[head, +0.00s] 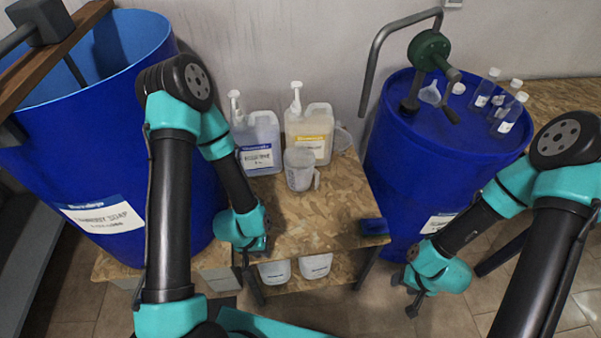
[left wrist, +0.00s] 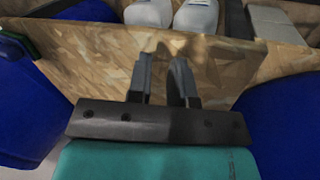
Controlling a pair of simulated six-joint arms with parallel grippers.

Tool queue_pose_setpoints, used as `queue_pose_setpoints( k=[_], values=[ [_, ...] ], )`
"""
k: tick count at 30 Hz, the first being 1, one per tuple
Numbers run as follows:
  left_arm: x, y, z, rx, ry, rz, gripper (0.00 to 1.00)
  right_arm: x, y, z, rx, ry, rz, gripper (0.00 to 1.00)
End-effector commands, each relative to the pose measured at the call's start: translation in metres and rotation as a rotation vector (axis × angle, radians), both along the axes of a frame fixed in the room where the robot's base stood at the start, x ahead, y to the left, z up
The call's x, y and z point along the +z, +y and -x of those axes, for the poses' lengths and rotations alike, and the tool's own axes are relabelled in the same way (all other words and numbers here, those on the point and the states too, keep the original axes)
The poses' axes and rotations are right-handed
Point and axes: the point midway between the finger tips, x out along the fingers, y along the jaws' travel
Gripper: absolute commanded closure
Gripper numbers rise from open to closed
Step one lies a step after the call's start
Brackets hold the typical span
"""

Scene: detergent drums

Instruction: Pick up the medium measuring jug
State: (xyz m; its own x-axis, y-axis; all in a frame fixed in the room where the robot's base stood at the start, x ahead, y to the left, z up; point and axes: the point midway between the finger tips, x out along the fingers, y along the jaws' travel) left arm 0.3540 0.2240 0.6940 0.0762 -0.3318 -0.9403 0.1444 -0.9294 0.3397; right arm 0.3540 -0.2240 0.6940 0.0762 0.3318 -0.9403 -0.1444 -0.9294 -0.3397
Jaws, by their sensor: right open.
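A clear measuring jug (head: 300,170) stands upright on the wooden stand, its handle towards the right. A second clear jug (head: 342,138) is partly hidden behind the yellow-labelled bottle. I cannot tell for sure which is the medium one. My left gripper (head: 256,246) is at the stand's left side, left of and nearer than the front jug, apart from it. In the left wrist view its two fingers (left wrist: 163,72) are apart with nothing clearly between them, in front of wooden board. My right gripper (head: 403,294) is open and empty, low at the right of the stand.
Two pump bottles, one blue-labelled (head: 258,145) and one yellow-labelled (head: 308,132), stand behind the front jug. Large blue drums flank the stand, left (head: 60,160) and right (head: 385,165). White containers (head: 316,266) sit on the lower shelf.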

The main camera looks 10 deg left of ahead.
Motion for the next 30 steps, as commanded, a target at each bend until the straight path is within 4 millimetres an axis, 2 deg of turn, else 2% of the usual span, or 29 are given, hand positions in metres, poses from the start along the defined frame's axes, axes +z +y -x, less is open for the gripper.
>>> queue_pose_setpoints(
  k=[2, 15, 21, 24, 26, 29, 30],
  values=[
    [0.000, 0.000, 0.000, 0.000, 0.000, 0.000, 0.72, 0.000, 0.000, 0.000, 0.000, 0.000, 0.000, 0.50],
    [0.000, 0.000, 0.000, 0.000, 0.000, 0.000, 0.31, 0.000, 0.000, 0.000, 0.000, 0.000, 0.000, 0.50],
    [0.000, 0.000, 0.000, 0.000, 0.000, 0.000, 0.31, 0.000, 0.000, 0.000, 0.000, 0.000, 0.000, 0.50],
    [0.000, -0.002, -0.007, -0.011, -0.002, 0.002, 0.31, 0.000, 0.000, 0.000, 0.000, 0.000, 0.000, 0.50],
    [0.001, -0.005, -0.016, -0.028, -0.006, 0.005, 0.31, 0.000, 0.000, 0.000, 0.000, 0.000, 0.000, 0.50],
    [0.004, -0.014, -0.044, -0.082, -0.013, 0.010, 0.31, 0.000, 0.000, 0.000, 0.000, 0.000, 0.000, 0.50],
    [0.006, -0.018, -0.059, -0.113, -0.017, 0.011, 0.31, 0.000, 0.000, 0.000, 0.000, 0.000, 0.000, 0.50]
  ],
)
